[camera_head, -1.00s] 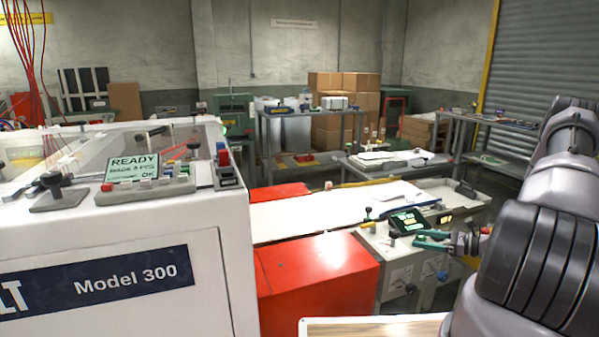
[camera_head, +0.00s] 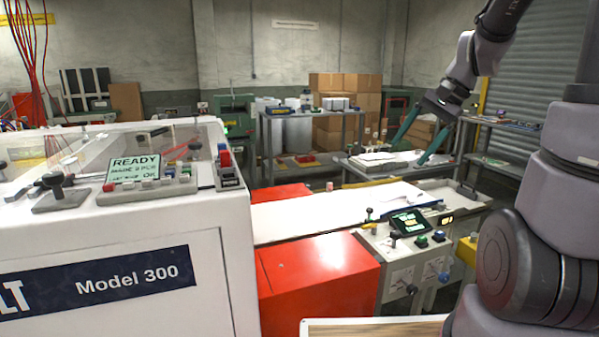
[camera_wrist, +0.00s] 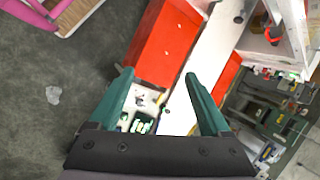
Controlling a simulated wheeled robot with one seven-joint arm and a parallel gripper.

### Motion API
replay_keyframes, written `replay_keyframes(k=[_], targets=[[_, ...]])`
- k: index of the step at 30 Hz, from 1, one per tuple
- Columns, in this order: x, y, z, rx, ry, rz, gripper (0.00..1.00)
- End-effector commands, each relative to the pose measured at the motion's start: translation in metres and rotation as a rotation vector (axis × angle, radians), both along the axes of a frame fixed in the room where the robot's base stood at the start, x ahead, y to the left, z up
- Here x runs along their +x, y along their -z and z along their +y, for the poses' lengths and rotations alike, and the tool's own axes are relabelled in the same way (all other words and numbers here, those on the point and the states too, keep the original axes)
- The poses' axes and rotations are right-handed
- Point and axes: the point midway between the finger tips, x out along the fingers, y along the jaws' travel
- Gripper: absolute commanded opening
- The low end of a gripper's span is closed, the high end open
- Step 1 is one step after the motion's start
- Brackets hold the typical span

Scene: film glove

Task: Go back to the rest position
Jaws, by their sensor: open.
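My gripper (camera_head: 419,138) is raised at the upper right in the head view, its green fingers pointing down and spread apart. It hangs in the air, and in the picture it overlaps the back tables. In the wrist view my gripper (camera_wrist: 166,88) is open with nothing between the fingers. The control panel (camera_head: 408,222) with its small screen and coloured buttons shows below it in the head view. The panel also shows between the fingers in the wrist view (camera_wrist: 141,108), farther down.
The white Model 300 machine (camera_head: 110,238) fills the left. A red box (camera_head: 318,265) and a white conveyor bed (camera_head: 320,214) stand beside it. Cardboard boxes (camera_head: 365,100) are stacked at the back. A shelf (camera_head: 502,122) stands by the shutter at right. The floor (camera_wrist: 45,110) at left in the wrist view is mostly clear.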

Motion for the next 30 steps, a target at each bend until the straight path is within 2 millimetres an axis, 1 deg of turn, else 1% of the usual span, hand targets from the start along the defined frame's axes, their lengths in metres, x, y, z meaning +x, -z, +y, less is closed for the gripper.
replay_keyframes(k=[1,6,12,15,18,21,30], targets=[[-0.013,-0.015,0.005,-0.047,-0.032,-0.053,0.82],[-0.054,-0.05,0.013,-0.199,-0.127,-0.222,0.82],[-0.097,-0.08,0.015,-0.338,-0.204,-0.417,0.82],[-0.111,-0.088,0.015,-0.382,-0.228,-0.486,0.82],[-0.119,-0.093,0.014,-0.406,-0.24,-0.529,0.82],[-0.123,-0.094,0.013,-0.418,-0.245,-0.546,0.82],[-0.123,-0.094,0.013,-0.417,-0.245,-0.547,0.82]])
